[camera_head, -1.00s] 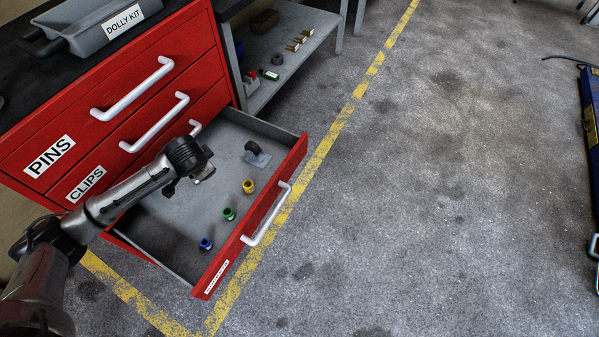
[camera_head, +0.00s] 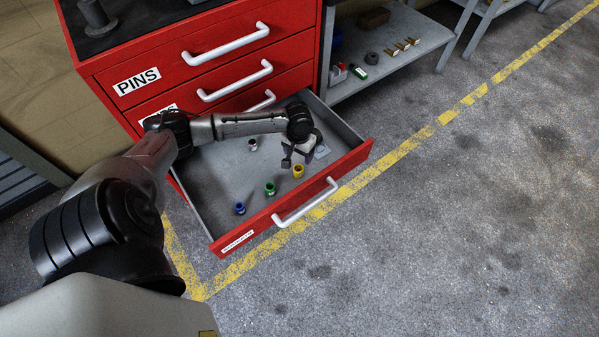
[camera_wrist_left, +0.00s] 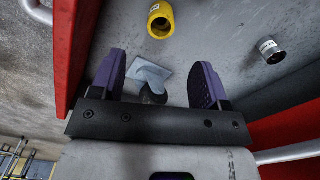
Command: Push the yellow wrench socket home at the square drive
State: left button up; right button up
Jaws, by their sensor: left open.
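The yellow socket (camera_head: 298,171) stands on the floor of the open drawer, near its front. It also shows in the left wrist view (camera_wrist_left: 160,22), beyond my fingertips. My left gripper (camera_head: 297,155) is over the drawer, close to the yellow socket; its purple-padded fingers (camera_wrist_left: 160,70) are apart with nothing gripped. A grey plate with a dark upright part (camera_wrist_left: 150,78) lies below, seen between the fingers; my gripper partly hides it in the head view. I cannot tell whether this part is the square drive. My right gripper is not in view.
The red drawer front (camera_head: 345,168) with its white handle bounds the drawer. A green socket (camera_head: 270,188), a blue socket (camera_head: 240,208) and a silver socket (camera_head: 252,145) stand in the drawer. A low shelf (camera_head: 385,60) holds small items behind. The floor to the right is clear.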

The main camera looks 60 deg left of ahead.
aim_at(298, 168)
pick_arm(q)
jog(key=f+b, duration=0.2)
jog(key=f, duration=0.3)
jog(key=shift+s+f+b, duration=0.15)
jog(key=shift+s+b, duration=0.05)
jog(key=shift+b, duration=0.1)
jog(key=shift+w+f, duration=0.1)
jog(key=shift+f, duration=0.35)
jog(key=shift+f+b, duration=0.6)
jog(key=shift+b, duration=0.2)
notch_tip(298, 168, down, 4)
jog(key=b, duration=0.3)
jog(key=shift+b, duration=0.35)
jog(key=shift+r, duration=0.1)
jog(key=shift+c, duration=0.2)
jog(key=c, duration=1.1)
